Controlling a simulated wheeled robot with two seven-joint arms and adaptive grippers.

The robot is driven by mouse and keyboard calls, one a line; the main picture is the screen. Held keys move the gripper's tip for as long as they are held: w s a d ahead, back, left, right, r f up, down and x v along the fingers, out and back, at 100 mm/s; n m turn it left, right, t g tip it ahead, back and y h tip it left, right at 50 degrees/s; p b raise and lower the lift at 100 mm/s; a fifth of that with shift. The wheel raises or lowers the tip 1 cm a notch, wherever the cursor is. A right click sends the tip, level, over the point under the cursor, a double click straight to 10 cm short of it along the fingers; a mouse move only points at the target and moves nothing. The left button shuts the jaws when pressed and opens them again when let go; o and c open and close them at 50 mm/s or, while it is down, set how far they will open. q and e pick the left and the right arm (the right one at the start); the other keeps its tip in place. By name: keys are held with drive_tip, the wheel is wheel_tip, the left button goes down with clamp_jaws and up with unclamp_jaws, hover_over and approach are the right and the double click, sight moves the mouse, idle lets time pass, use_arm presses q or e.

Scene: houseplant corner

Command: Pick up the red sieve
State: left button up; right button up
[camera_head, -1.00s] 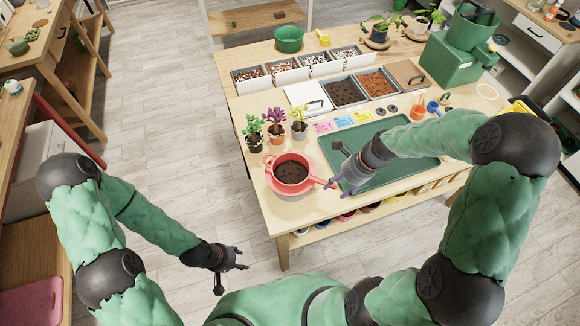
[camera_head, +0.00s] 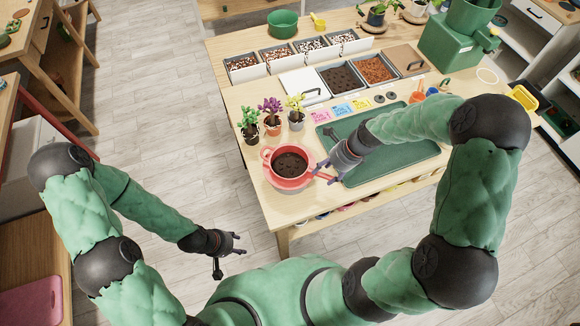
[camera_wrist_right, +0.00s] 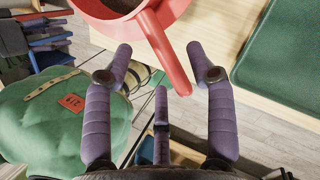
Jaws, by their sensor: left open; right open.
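The red sieve (camera_head: 268,157) holds dark soil and sits over a red round dish at the front left of the table, its handle pointing right. In the right wrist view the sieve's handle (camera_wrist_right: 165,50) reaches down between the fingers. My right gripper (camera_head: 328,172) is open, with its fingertips on either side of the handle; it also shows in the right wrist view (camera_wrist_right: 160,62). Whether any finger touches the handle I cannot tell. My left gripper (camera_head: 238,244) is open and empty, in the air left of the table's front corner.
A green mat or tray (camera_head: 400,163) lies right of the sieve, under my right forearm. Three small potted plants (camera_head: 272,120) stand behind the sieve. Bins of soil and pebbles (camera_head: 342,78) stand farther back. The table's front edge is close to the sieve.

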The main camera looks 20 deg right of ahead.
sight(321, 175)
drive_tip(key=x, duration=0.4)
drive_tip(key=shift+w+b, duration=0.1)
drive_tip(key=shift+b, duration=0.3)
clamp_jaws()
drive_tip(key=shift+r, duration=0.1)
